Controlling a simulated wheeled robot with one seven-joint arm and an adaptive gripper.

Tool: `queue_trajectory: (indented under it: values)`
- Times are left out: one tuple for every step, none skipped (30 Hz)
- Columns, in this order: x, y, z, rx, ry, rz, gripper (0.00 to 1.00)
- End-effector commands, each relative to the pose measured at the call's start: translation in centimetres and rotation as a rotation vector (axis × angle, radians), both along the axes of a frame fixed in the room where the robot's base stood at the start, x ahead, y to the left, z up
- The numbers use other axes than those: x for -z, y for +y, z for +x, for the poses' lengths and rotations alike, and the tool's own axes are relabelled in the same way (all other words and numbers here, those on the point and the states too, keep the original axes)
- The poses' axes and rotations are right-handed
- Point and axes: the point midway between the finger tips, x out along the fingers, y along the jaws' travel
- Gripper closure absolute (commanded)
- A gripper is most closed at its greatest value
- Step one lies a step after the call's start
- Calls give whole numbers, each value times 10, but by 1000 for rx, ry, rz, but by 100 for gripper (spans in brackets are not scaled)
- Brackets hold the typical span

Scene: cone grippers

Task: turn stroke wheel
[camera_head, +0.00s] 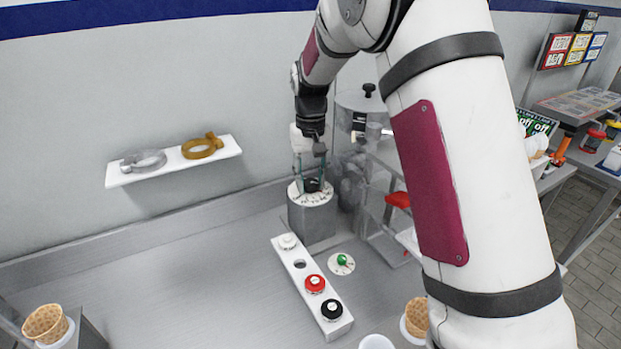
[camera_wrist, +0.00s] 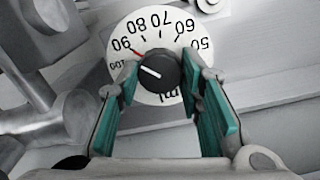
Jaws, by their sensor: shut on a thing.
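The stroke wheel is a black knob (camera_wrist: 160,72) at the centre of a white dial (camera_wrist: 139,31) with printed numbers from 50 to 100 and a red mark near 90. In the head view the dial (camera_head: 299,199) lies on top of a grey block, below my gripper (camera_head: 312,180). In the wrist view my gripper (camera_wrist: 160,85) has its teal-padded fingers on both sides of the knob, shut on it. The white line on the knob points to the upper left, roughly between 90 and 100. The ends of the fingertips against the knob are partly hidden.
A white strip (camera_head: 292,262) with several round buttons lies in front of the dial block, a green knob (camera_head: 342,260) beside it. A clear machine with a red part (camera_head: 398,200) stands close on the right. A wall shelf (camera_head: 125,177) holds two rings.

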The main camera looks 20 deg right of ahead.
Motion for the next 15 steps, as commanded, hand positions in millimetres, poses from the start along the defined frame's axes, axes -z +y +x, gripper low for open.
queue_trajectory:
  values:
    - [0, 1, 0, 0, -1, 1, 94]
    - [0, 1, 0, 0, -1, 1, 94]
    - [0, 1, 0, 0, -1, 1, 94]
    - [0, 1, 0, 0, -1, 1, 94]
    - [0, 1, 0, 0, -1, 1, 94]
    - [0, 1, 0, 0, -1, 1, 60]
    - [0, 1, 0, 1, -1, 1, 53]
    - [0, 1, 0, 1, -1, 1, 46]
    - [0, 1, 0, 1, -1, 1, 46]
    - [0, 0, 0, 1, -1, 1, 46]
    - [0, 0, 0, 1, -1, 0, 46]
    - [0, 0, 0, 1, -1, 0, 46]
    - [0, 0, 0, 1, -1, 0, 46]
    - [0, 0, 0, 1, -1, 0, 46]
    - [0, 0, 0, 1, 0, 0, 46]
